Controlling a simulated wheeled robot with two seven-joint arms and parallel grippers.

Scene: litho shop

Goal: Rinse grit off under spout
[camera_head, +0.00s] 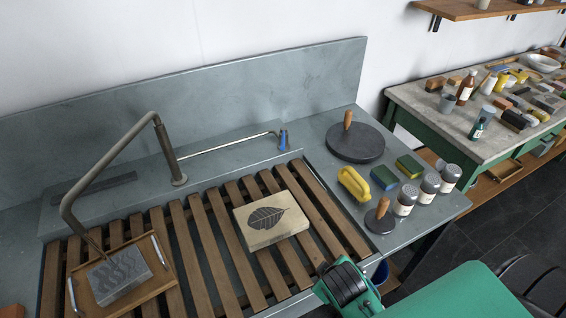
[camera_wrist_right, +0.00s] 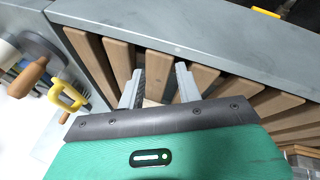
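A pale stone block with a dark leaf print (camera_head: 265,219) lies flat on the wooden slats (camera_head: 212,250) of the grey sink. A grey stone with a wavy pattern (camera_head: 120,275) sits in a wooden tray with metal handles (camera_head: 155,292) at the lower left. The bent spout (camera_head: 110,163) ends just above that stone; I see no clear water stream. My right gripper (camera_wrist_right: 158,88) is open over slats, its two grey fingers apart. A small pale patch shows between them, and I cannot tell what it is. My left gripper is out of view.
The right ledge holds a large grey disc with a wooden handle (camera_head: 355,143), a smaller one (camera_head: 380,218), a yellow handled tool (camera_head: 354,184), two sponges (camera_head: 410,166) and several shaker jars (camera_head: 428,188). A cluttered side table (camera_head: 430,110) stands beyond.

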